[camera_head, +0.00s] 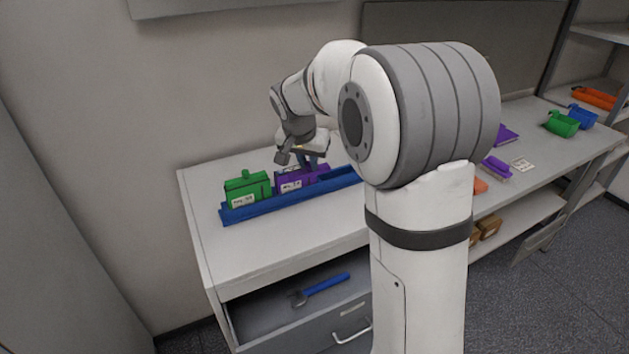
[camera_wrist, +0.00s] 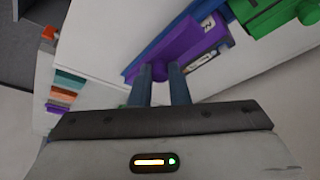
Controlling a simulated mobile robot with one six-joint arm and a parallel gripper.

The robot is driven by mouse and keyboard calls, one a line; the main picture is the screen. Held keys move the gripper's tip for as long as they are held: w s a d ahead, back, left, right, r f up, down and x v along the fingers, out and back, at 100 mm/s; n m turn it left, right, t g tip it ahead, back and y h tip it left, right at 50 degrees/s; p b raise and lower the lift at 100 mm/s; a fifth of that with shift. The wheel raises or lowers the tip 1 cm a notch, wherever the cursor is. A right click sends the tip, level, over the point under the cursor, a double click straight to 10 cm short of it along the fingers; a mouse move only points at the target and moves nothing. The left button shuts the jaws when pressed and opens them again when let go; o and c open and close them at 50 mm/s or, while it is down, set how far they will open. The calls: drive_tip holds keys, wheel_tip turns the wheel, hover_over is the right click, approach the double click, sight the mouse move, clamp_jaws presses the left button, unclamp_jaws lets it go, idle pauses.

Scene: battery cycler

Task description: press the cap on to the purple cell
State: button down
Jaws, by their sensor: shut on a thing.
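The purple cell (camera_head: 291,187), with a white label on its front, sits in the blue tray (camera_head: 240,214) on the bench, beside a green cell (camera_head: 246,186). My gripper (camera_head: 312,164) is over the purple cell, pointing down. In the wrist view, my gripper (camera_wrist: 161,72) has its two blue fingers shut on a purple piece (camera_wrist: 160,73), which looks like the cap's grip. The cap (camera_wrist: 185,42) appears on or very close to the top of the cell; whether it is fully seated I cannot tell. My arm hides the tray's right end.
An open drawer (camera_head: 345,318) below the bench holds a blue-handled wrench (camera_head: 325,284). Purple parts (camera_head: 497,166) and a white card (camera_head: 522,164) lie at the right. Green (camera_head: 562,123) and blue (camera_head: 582,116) pieces stand farther right. The bench's front left is clear.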

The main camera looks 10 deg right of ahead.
drive_tip(key=w+a+r+p, duration=0.2)
drive_tip(key=w+r+p, duration=0.2)
drive_tip(key=w+r, duration=0.3)
drive_tip(key=shift+w+a+f+b, duration=0.1)
drive_tip(key=shift+w+f+b, duration=0.1)
drive_tip(key=shift+f+b, duration=1)
drive_tip(key=shift+w+d+f+b, duration=0.15)
drive_tip(key=shift+f+b, duration=0.5)
drive_tip(key=shift+f, duration=1.1)
drive_tip(key=shift+w+a+f+b, duration=0.2)
drive_tip(key=shift+f+b, duration=0.7)
drive_tip(key=shift+f, duration=0.55)
drive_tip(key=shift+f+b, duration=0.55)
drive_tip(key=shift+b, duration=0.35)
drive_tip(key=c, duration=1.3)
unclamp_jaws()
drive_tip(key=shift+o, duration=0.3)
